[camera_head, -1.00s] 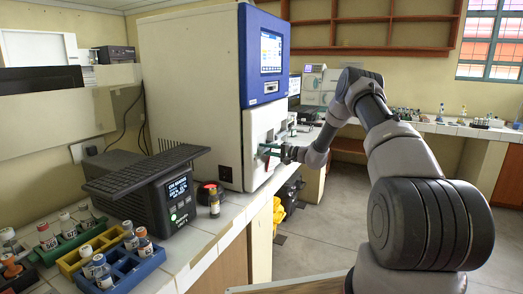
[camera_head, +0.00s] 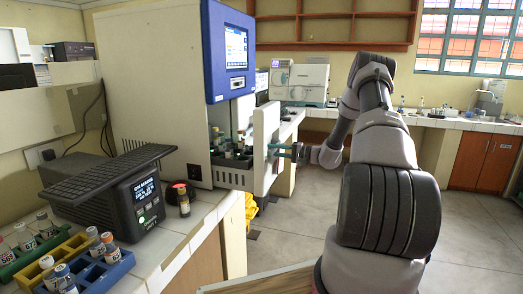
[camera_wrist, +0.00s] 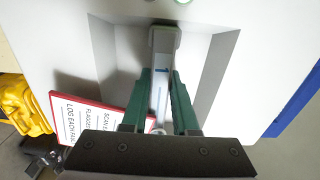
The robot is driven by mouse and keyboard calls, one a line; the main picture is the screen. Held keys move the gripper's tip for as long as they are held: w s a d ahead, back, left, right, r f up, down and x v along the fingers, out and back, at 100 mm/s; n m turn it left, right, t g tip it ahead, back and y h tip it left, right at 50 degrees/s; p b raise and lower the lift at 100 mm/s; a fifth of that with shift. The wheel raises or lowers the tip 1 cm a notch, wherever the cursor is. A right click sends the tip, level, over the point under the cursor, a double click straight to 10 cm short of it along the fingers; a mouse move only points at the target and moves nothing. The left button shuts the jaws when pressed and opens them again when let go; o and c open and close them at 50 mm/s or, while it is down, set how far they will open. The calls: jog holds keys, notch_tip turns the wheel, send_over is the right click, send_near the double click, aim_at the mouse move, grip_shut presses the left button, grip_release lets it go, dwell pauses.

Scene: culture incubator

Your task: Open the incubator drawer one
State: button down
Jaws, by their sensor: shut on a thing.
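The incubator (camera_head: 165,75) is a tall white box with a blue upper panel and a lit screen. Its drawer stands out from the lower front. The drawer's white front panel (camera_head: 265,135) is well clear of the body, and several dark-capped vials (camera_head: 232,150) show in the tray behind it. My gripper (camera_head: 281,151) is at the outer face of this panel. In the wrist view, its green fingers (camera_wrist: 163,92) are closed on both sides of the grey drawer handle (camera_wrist: 164,42). The fingers hide part of the handle.
Racks of vials (camera_head: 97,270) are at the front left. Open floor (camera_head: 300,220) lies under and right of the drawer.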

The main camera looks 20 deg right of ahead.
jog(key=v, duration=1.1)
jog(key=c, duration=0.7)
grip_release()
jog(key=v, duration=1)
jog(key=shift+s+d, duration=0.3)
jog(key=shift+s, duration=0.1)
